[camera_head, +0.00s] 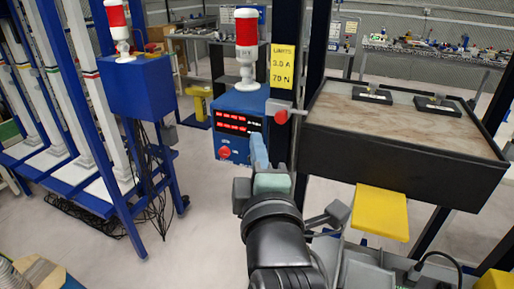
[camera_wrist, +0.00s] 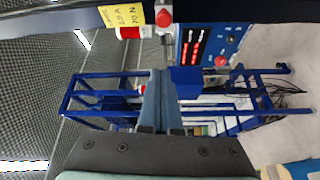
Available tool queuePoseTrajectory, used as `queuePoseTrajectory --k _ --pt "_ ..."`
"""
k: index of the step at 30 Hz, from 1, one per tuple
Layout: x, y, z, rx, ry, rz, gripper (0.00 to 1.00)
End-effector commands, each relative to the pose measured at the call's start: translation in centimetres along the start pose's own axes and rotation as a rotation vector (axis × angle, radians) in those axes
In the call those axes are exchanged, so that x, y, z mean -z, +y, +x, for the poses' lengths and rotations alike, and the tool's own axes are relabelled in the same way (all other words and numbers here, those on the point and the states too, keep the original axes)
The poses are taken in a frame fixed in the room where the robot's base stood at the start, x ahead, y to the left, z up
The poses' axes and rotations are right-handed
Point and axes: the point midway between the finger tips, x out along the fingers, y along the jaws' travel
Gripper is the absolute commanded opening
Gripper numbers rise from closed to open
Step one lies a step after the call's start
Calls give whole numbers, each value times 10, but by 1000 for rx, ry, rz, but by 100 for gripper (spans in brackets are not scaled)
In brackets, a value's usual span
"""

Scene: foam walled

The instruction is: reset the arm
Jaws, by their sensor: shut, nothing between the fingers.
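My gripper (camera_head: 258,152) is in the middle of the head view, raised in front of a blue control box (camera_head: 236,128). Its blue-grey fingers are together with nothing between them. In the wrist view the shut fingers (camera_wrist: 160,98) point away from the camera, with free air around them. The control box has red digit displays and a red knob, and it also shows at the top of the wrist view (camera_wrist: 207,45). In the head view the fingertips overlap the box's lower right part; I cannot tell whether they touch it.
A wooden-topped bench (camera_head: 400,118) with a dark front stands at right, with a yellow block (camera_head: 381,211) below it. A blue frame (camera_head: 117,215) with a blue box stands at left.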

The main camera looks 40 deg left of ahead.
Motion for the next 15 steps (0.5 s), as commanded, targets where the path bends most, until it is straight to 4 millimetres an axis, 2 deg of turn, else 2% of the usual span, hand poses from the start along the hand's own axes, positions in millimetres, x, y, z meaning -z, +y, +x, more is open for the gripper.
queuePoseTrajectory --k 10,13,15 --pt "0 2 0 -4 -2 3 0" --pt "-7 25 -3 -38 -26 42 0" --pt "-16 56 -8 -92 -58 105 0"
